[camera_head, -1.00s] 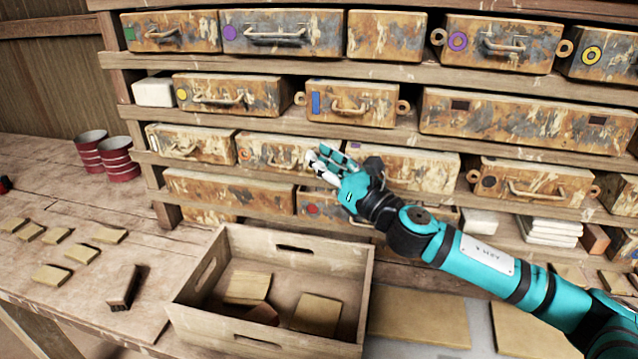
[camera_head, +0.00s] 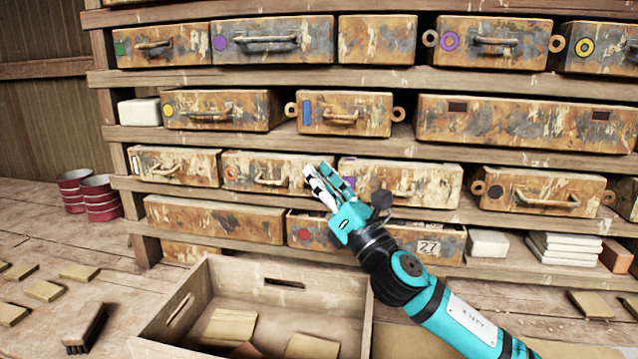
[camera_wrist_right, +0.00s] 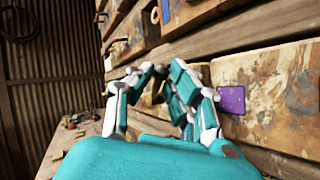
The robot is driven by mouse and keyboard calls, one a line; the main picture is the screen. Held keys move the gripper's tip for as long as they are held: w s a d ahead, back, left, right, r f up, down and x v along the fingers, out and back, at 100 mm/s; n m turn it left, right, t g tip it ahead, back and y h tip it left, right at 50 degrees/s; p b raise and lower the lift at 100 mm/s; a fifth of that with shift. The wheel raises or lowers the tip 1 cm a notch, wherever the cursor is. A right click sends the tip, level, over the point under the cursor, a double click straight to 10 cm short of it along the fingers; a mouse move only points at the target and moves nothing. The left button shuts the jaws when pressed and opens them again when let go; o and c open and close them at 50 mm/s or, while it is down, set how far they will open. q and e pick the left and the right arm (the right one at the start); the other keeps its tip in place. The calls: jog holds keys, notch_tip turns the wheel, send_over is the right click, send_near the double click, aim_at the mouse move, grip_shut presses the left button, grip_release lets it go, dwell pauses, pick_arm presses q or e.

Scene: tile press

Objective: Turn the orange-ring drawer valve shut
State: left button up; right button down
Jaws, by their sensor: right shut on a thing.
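The orange-ring drawer (camera_head: 245,181) is a rusty, patchy brown box in the third row of the rack. It has an orange ring mark at its left and a metal handle. My right gripper (camera_head: 318,177) is at this drawer's right end, with its fingers closed in against it. No separate valve can be made out, and the fingers hide that end of the drawer. In the right wrist view, the gripper's white and teal fingers (camera_wrist_right: 160,95) are bent together in front of the drawers, and the grip point is hidden. My left gripper is not in view.
A purple-marked drawer (camera_head: 425,180) sits just right of my fingers. Below, a red-circle drawer (camera_head: 345,242) stands slightly open under my forearm. A wooden crate (camera_head: 215,285) with tan tiles stands in front. Red tins (camera_head: 100,205) are at left.

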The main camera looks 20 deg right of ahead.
jog(key=c, duration=1.4)
grip_release()
jog(key=shift+v, duration=6.05)
